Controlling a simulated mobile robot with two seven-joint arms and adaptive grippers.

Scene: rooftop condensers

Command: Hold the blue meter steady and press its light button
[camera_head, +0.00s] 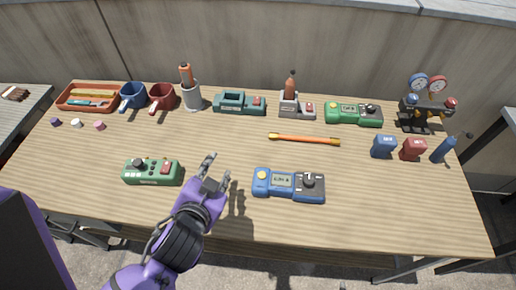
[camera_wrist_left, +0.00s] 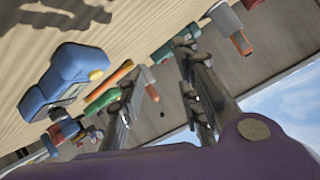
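The blue meter (camera_head: 289,186) lies flat on the wooden table at the front centre. It has a yellow round button at its left end, a small display in the middle and a dark dial on the right. In the left wrist view the blue meter (camera_wrist_left: 65,80) shows at the left, with its yellow button facing the gripper side. My left gripper (camera_head: 209,165) is open and empty above the table, left of the meter and apart from it. Its spread fingers also show in the left wrist view (camera_wrist_left: 160,90). My right gripper is not in view.
An orange-yellow rod (camera_head: 304,139) lies behind the meter. A green meter (camera_head: 353,114) and a gauge manifold (camera_head: 428,108) stand at the back right. The table right of the blue meter is clear.

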